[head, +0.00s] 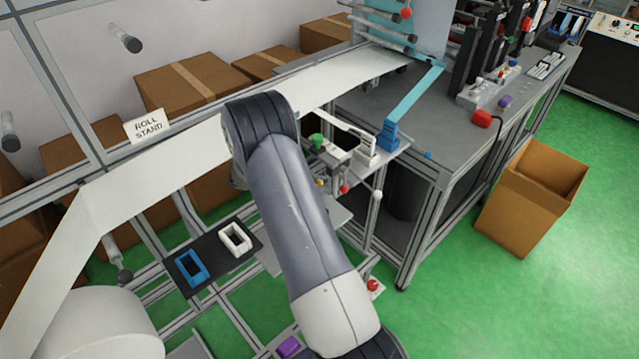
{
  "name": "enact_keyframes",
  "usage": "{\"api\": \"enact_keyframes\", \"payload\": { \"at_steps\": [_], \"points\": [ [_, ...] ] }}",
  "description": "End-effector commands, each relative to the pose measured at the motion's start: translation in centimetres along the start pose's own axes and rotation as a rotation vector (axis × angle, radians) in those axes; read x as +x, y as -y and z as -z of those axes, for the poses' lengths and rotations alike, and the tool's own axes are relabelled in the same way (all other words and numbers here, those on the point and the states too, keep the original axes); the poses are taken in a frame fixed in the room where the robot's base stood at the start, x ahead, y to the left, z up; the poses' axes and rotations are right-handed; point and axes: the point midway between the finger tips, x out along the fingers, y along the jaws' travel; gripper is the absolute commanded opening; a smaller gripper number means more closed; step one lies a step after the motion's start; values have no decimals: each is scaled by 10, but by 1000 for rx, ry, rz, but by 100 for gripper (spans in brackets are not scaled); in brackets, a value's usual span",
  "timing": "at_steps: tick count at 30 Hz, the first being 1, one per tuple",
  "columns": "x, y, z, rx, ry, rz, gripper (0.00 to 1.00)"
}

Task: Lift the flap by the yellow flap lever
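A small yellow part (320,183), which may be the yellow flap lever, shows just right of my arm in the head view. It sits low on the small station in the middle, below a green knob (317,140) and left of a small red knob (345,188). My arm covers the area to its left. I cannot make out the flap or its position. My gripper is not in view; my arm bends away behind its upper joint and hides what lies there.
A white web of material runs above the frame from lower left to upper right. A black tray (212,262) holds a blue and a white frame piece. A blue block (388,137) and a white block (362,152) stand right of the station. An open cardboard box (520,215) stands on the green floor.

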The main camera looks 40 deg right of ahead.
Motion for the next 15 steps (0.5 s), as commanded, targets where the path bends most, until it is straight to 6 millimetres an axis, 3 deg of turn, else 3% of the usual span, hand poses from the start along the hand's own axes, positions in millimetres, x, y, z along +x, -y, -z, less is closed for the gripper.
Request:
{"api": "enact_keyframes", "payload": {
  "at_steps": [10,15],
  "points": [
    [0,0,0,0,0,0,0],
    [0,0,0,0,0,0,0]
  ]
}}
